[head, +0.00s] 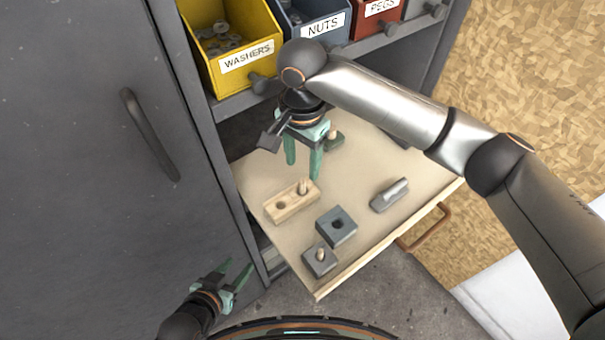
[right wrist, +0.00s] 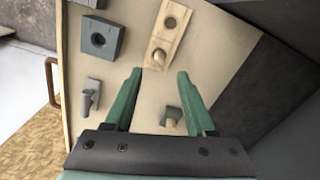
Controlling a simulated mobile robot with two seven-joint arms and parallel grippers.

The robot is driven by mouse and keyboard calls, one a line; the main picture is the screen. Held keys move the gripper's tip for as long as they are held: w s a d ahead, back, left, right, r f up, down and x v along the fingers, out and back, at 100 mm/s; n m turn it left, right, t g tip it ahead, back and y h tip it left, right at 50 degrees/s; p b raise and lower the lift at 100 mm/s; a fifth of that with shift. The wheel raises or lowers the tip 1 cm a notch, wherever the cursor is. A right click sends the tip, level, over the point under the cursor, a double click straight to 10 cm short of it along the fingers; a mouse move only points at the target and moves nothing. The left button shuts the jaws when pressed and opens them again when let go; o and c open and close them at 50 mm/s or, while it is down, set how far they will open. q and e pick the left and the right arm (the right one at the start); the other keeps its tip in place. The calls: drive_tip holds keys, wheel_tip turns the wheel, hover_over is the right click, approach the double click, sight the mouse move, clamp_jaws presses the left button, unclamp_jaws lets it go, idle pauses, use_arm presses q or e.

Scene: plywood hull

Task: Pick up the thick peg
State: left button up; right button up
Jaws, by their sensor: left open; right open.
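Several pegs stand in blocks on the pull-out board; I cannot tell for sure which is the thick peg. A tan peg (head: 303,187) stands in one hole of a wooden block (head: 284,206); its other hole is empty. A tan peg (head: 320,254) stands in a small grey block, and another (right wrist: 169,122) is in a green block (right wrist: 165,111). A grey peg (head: 397,187) is on a grey piece at right. My right gripper (head: 303,171) is open and empty above the board, near the wooden block's peg (right wrist: 160,57). My left gripper (head: 234,274) is open, off the board.
A grey block (head: 350,235) with an empty hole sits mid-board. Bins marked washers (head: 242,72), nuts (head: 318,36) and pegs (head: 377,23) stand on the shelf behind. A grey cabinet door (head: 80,170) is at left. The board's front has a brown handle (head: 425,232).

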sight(303, 182)
drive_tip(key=f, duration=0.3)
drive_tip(key=f+b, duration=0.1)
drive_tip(key=f, duration=0.2)
drive_tip(key=shift+s+f, duration=0.2)
drive_tip(key=shift+f, duration=0.2)
clamp_jaws()
